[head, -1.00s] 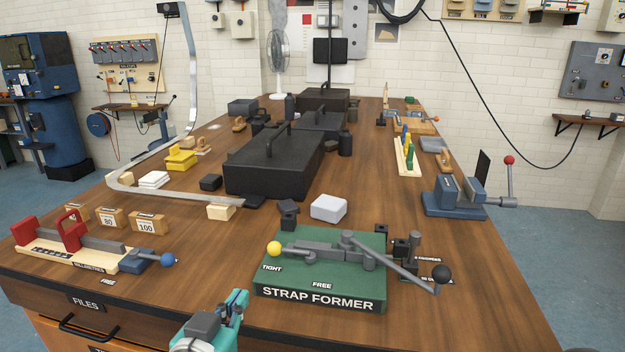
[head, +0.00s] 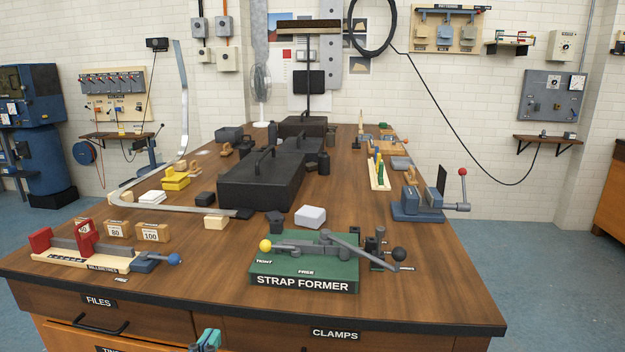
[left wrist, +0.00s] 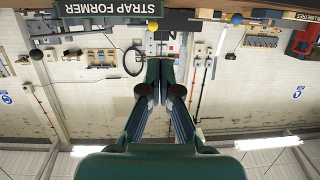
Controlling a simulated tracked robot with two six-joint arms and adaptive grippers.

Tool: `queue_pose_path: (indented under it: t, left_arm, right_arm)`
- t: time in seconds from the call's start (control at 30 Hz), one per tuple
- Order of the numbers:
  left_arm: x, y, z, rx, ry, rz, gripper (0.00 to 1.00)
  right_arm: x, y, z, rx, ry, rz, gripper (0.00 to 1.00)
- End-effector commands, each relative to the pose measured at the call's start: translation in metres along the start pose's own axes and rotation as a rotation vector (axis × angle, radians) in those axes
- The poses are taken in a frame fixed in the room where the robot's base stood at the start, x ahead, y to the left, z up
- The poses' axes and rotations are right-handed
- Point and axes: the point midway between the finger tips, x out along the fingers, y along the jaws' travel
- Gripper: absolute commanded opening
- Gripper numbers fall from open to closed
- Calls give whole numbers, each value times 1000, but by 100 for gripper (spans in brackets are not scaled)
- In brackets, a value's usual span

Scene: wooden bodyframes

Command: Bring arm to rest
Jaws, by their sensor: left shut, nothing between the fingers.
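My left gripper (head: 207,341) shows only as a small teal tip at the bottom edge of the head view, in front of the bench's drawer front. In the left wrist view the left gripper (left wrist: 160,68) has its two fingers together with nothing between them. That view is upside down, with the strap former's label (left wrist: 108,9) at the top. The green strap former (head: 304,273) stands on the bench beyond the gripper, apart from it. My right gripper is in neither view.
Labelled drawers (head: 335,333) face me. Floor to the bench's right (head: 545,265) is clear.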

Motion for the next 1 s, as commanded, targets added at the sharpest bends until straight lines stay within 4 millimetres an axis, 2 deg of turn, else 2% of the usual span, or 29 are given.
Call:
queue_pose_path:
  t: [0.03,0.17,0.37,0.47,0.57,0.67,0.7,0.8,0.9,1.0]
  left_arm:
    - [6,-3,7,5,-37,-10,0]
    - [17,-9,30,15,-115,-30,0]
    - [34,-19,78,43,-262,-47,0]
    - [39,-22,111,58,-358,-41,0]
    - [39,-24,155,57,-485,-23,0]
    - [28,-21,214,22,-655,12,0]
    - [20,-17,239,-3,-727,32,0]
    - [-7,-4,294,-82,-895,80,0]
    - [-39,14,336,-173,-1044,126,0]
    - [-68,35,365,-261,-1164,166,0]
  right_arm:
    - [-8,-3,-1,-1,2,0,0]
    - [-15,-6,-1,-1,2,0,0]
    - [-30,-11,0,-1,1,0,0]
    - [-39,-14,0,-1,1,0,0]
    - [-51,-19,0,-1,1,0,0]
    - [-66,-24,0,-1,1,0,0]
    - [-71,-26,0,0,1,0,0]
    - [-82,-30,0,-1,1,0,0]
    - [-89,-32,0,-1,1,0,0]
    - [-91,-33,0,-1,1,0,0]
